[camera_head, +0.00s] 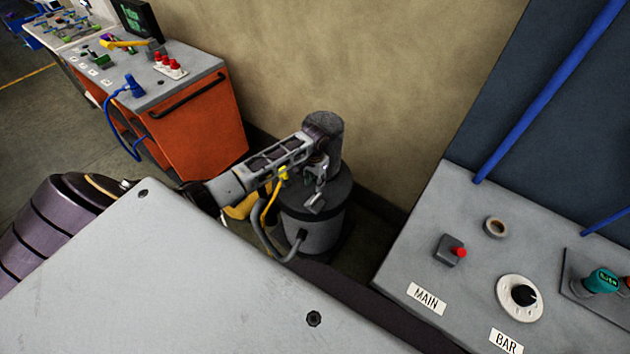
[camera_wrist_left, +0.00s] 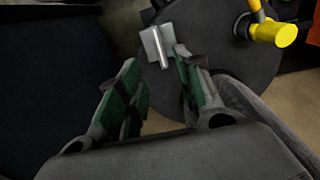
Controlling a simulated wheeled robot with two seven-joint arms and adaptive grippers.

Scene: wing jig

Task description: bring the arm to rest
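My left arm reaches over a dark drum-shaped vessel (camera_head: 312,228) in the head view, with its left gripper (camera_head: 318,182) low over the lid. In the left wrist view the gripper (camera_wrist_left: 158,82) is open. Its two fingers with green pads stand apart, and nothing is clasped between them. The round dark lid (camera_wrist_left: 232,68) lies beyond the fingers. A small light grey metal piece (camera_wrist_left: 157,44) shows near the fingertips, apart from the pads as far as I can tell. My right gripper is not in view.
A yellow-ended hose (camera_wrist_left: 272,33) is close by the drum. A grey console (camera_head: 470,282) with a red button (camera_head: 460,252) and a dial (camera_head: 521,296) stands at the right. An orange cabinet (camera_head: 200,130) stands at the upper left. A tan wall (camera_head: 380,80) rises behind the drum.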

